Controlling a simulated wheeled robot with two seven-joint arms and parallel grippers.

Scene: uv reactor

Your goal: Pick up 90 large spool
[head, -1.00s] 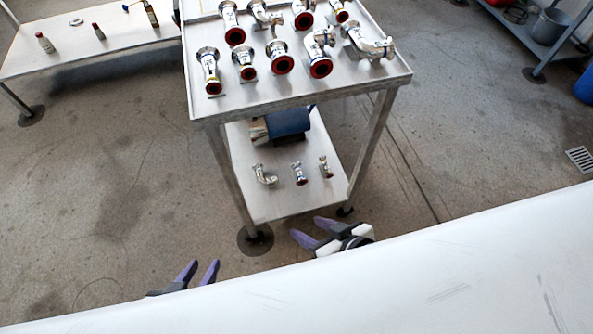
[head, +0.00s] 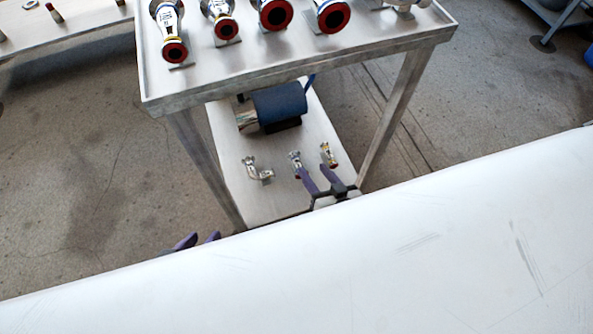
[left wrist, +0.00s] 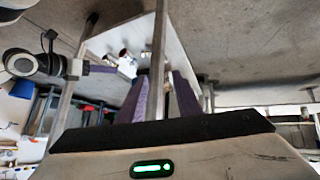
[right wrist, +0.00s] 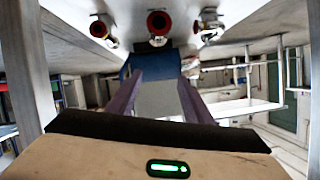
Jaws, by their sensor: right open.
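Which fitting is the 90 large spool, I cannot tell. A bent silver fitting (head: 258,168) lies at the left of the lower shelf in the head view. Another bent fitting (head: 407,4) is cut off at the top table's back right. My right gripper (head: 322,177) is open and appears empty, at the lower shelf's front right, close to a straight fitting (head: 296,160) and a yellowish one (head: 328,154); contact is unclear. Red-ended fittings (right wrist: 158,25) show beyond its fingers in the right wrist view. My left gripper (head: 198,241) is open and empty, left of the shelf.
The metal table top (head: 290,66) holds several red-ended fittings above the lower shelf (head: 222,130). A blue cylinder (head: 279,103) lies at the shelf's back. Table legs (head: 392,115) flank the shelf. A low bench (head: 70,22) stands at the far left. Floor left of the table is clear.

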